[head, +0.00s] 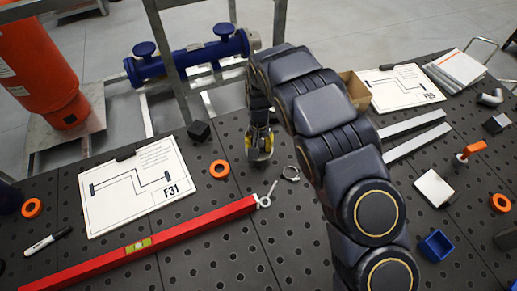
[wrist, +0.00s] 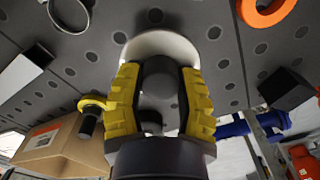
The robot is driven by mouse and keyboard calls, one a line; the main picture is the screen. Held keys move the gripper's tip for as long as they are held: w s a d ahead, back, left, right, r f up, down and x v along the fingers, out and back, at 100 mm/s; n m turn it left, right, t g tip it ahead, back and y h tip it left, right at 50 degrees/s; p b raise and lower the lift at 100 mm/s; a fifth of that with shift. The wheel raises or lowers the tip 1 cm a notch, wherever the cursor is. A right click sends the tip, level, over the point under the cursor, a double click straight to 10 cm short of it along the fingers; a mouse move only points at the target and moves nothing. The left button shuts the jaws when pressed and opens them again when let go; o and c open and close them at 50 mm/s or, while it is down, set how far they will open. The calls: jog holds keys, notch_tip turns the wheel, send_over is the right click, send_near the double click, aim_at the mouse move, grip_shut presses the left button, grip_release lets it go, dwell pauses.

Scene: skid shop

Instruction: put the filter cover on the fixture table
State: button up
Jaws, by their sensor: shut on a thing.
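My gripper (head: 260,150) has yellow finger pads and is low over the dark, perforated fixture table (head: 225,240), near its back edge. In the wrist view my gripper (wrist: 160,90) is shut on a pale, rounded piece, which I take to be the filter cover (wrist: 160,42). Its light rim arcs around a dark middle between the pads. In the head view the fingers mostly hide it. I cannot tell whether it touches the table.
An orange ring (head: 219,169) and a black cube (head: 199,131) lie left of my gripper. A metal ring clamp (head: 291,173) and an eye pin (head: 267,195) lie close in front. A red level (head: 140,244) crosses the front left. A cardboard box (wrist: 60,150) is nearby.

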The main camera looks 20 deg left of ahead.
jog(key=shift+w+a+f, duration=0.2)
jog(key=shift+f, duration=1.65)
jog(key=shift+f, duration=0.15)
jog(key=o, duration=1)
